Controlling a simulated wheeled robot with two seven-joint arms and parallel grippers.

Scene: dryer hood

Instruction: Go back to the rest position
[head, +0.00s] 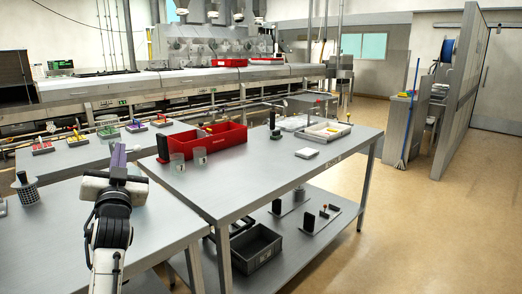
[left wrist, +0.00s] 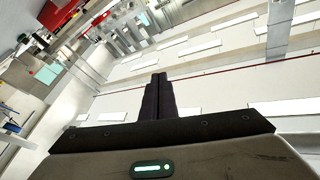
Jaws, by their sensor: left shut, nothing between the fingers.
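My left gripper (head: 118,157) points away from me above the grey table on the left in the head view. Its dark purple fingers are together with nothing between them. They also show closed in the left wrist view (left wrist: 159,92), against the ceiling and far wall. The gripper touches nothing that I can see. My right gripper is not in either view.
The middle table (head: 268,170) carries a red bin (head: 222,137), two glass beakers (head: 188,164) and a white tray (head: 325,131). A grey crate (head: 257,248) is on its lower shelf. A dark cup (head: 27,190) stands left of my gripper.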

